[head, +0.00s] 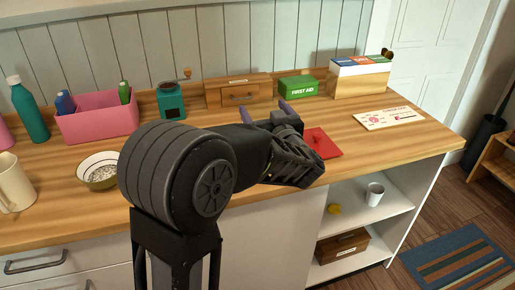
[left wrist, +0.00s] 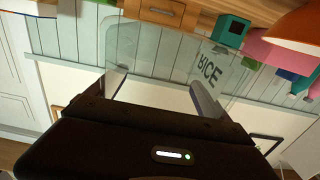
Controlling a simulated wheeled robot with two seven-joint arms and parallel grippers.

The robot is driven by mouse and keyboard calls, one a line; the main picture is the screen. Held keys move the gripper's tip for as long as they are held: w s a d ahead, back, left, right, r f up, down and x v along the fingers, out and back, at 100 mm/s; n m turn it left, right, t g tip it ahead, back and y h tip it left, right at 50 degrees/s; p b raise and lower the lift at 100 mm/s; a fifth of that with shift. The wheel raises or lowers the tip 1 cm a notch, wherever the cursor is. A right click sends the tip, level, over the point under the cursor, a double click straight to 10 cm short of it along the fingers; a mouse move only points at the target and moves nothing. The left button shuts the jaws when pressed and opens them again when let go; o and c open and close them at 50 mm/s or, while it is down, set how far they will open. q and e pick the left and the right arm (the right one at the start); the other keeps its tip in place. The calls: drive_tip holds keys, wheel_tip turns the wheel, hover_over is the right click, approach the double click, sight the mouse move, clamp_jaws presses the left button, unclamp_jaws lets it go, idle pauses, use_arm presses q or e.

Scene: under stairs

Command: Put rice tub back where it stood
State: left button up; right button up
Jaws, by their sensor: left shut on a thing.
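The rice tub is a see-through container; in the left wrist view its RICE label (left wrist: 209,68) shows on its clear wall. My left gripper (left wrist: 160,88) is shut on the tub, with a finger on either side of it. In the head view my left gripper (head: 267,113) is over the wooden counter (head: 290,205), before the small drawer box and the green first aid box. The clear tub cannot be made out in the head view, and my arm hides part of the counter there. My right gripper is not in view.
Along the back stand a pink bin (head: 98,124), a teal grinder (head: 171,104), a drawer box (head: 238,91), a first aid box (head: 298,87) and a divided box (head: 358,78). A red mat (head: 322,143) and a card (head: 389,118) lie right. A bowl (head: 97,170) stands left.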

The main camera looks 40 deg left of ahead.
use_arm(q)
drive_tip(key=shift+w+a, duration=0.2)
drive_tip(key=shift+a, duration=0.05)
drive_tip(key=shift+s+d+r, duration=0.15)
drive_tip(key=shift+d, duration=0.1)
drive_tip(key=shift+a+f+b, duration=0.1)
drive_tip(key=shift+f+b, duration=0.55)
drive_tip(key=shift+f, duration=1.95)
drive_tip(key=shift+f, duration=2.35)
drive_tip(key=o, duration=1.8)
